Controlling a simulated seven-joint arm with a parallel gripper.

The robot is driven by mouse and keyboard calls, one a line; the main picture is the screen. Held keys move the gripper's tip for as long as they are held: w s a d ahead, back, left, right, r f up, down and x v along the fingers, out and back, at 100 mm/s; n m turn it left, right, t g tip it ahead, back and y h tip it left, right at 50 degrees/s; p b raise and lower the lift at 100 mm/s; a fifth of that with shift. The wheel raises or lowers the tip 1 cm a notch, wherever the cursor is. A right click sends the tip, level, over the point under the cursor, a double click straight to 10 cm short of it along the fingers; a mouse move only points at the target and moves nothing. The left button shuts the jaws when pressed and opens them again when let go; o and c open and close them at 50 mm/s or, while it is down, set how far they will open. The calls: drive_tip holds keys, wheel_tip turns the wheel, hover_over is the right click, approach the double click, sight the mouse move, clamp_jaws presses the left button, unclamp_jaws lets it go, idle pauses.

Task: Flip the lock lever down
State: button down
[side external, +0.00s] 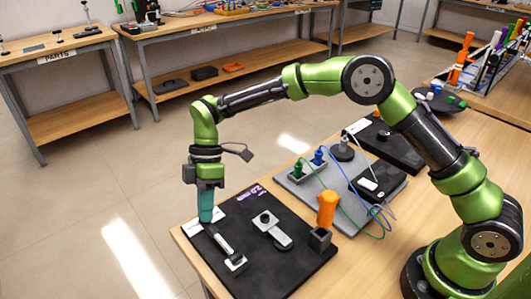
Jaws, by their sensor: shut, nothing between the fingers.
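My gripper (206,217) points straight down with its teal fingers shut and nothing held. Its tips are low over the left part of the black mesh pad (268,276). A lever-like fixture with a narrow light bar (222,242) and a pale block (236,263) lies on the pad just in front of and to the right of the fingertips. I cannot tell whether the tips touch it. A second grey fixture with a round black knob (267,218) sits to its right. Which of the two is the lock lever is not clear from this view.
An orange handle (326,208) stands in a dark block (320,238) at the pad's right edge. Behind is a grey board (300,183) with green and blue plugs and loose cables. The table's left edge is close to the gripper.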

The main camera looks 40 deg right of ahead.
drive_tip(key=shift+w+f, duration=0.1)
drive_tip(key=shift+f, duration=0.5)
drive_tip(key=r, duration=0.5)
drive_tip(key=shift+w+d+r, duration=0.1)
drive_tip(key=shift+w+r, duration=0.15)
drive_tip(key=shift+w, duration=0.05)
drive_tip(key=w+d+r, duration=0.3)
drive_tip(key=w+r, duration=0.3)
idle(0.4)
